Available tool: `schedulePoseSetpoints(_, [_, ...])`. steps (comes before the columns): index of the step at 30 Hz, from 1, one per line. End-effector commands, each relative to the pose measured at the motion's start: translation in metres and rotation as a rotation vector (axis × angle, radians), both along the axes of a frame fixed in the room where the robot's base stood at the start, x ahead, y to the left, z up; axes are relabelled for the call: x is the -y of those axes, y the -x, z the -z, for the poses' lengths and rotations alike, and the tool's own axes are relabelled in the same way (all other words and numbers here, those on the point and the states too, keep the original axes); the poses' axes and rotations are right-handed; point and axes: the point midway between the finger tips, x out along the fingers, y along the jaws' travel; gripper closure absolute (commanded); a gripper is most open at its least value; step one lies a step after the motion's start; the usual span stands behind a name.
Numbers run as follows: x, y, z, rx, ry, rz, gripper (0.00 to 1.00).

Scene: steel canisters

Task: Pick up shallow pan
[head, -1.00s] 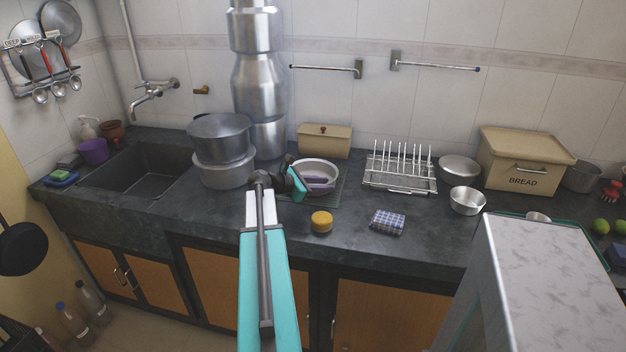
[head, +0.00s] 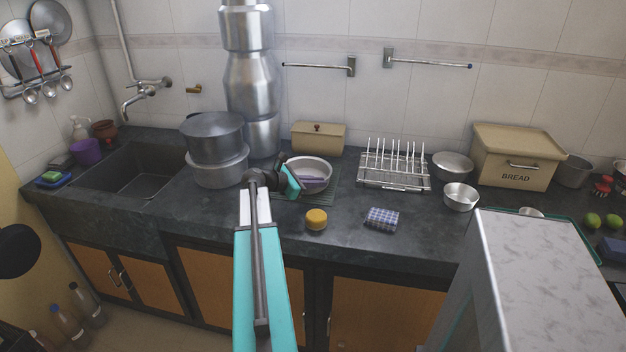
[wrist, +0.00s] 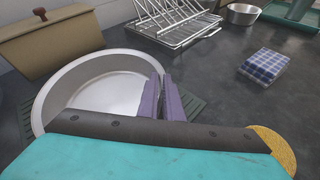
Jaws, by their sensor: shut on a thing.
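The shallow pan (head: 306,165) is a round, light metal pan on a dark ribbed mat, left of the middle of the counter in the head view. In the wrist view the pan (wrist: 75,84) fills the left side, its inside facing up. My gripper (head: 314,182) has purple fingers and reaches over the pan's near side. In the wrist view its fingers (wrist: 161,98) are close together on the pan's right wall. The teal wrist hides the pan's near edge. I cannot tell whether the pan is clear of the mat.
A beige box with a lid (head: 318,138) stands close behind the pan. Stacked pots (head: 216,165) are at its left and a dish rack (head: 394,176) at its right. A yellow round container (head: 316,219) and a checked cloth (head: 382,219) lie in front.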

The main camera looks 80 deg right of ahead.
Motion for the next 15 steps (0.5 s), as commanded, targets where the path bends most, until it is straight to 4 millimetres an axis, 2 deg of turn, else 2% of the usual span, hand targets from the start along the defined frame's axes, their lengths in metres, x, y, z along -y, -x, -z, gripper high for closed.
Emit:
schedulePoseSetpoints(5, [0.000,0.000,-0.004,0.001,-0.002,0.001,1.00])
schedulePoseSetpoints(15, [0.000,0.000,-0.034,0.002,0.002,0.001,1.00])
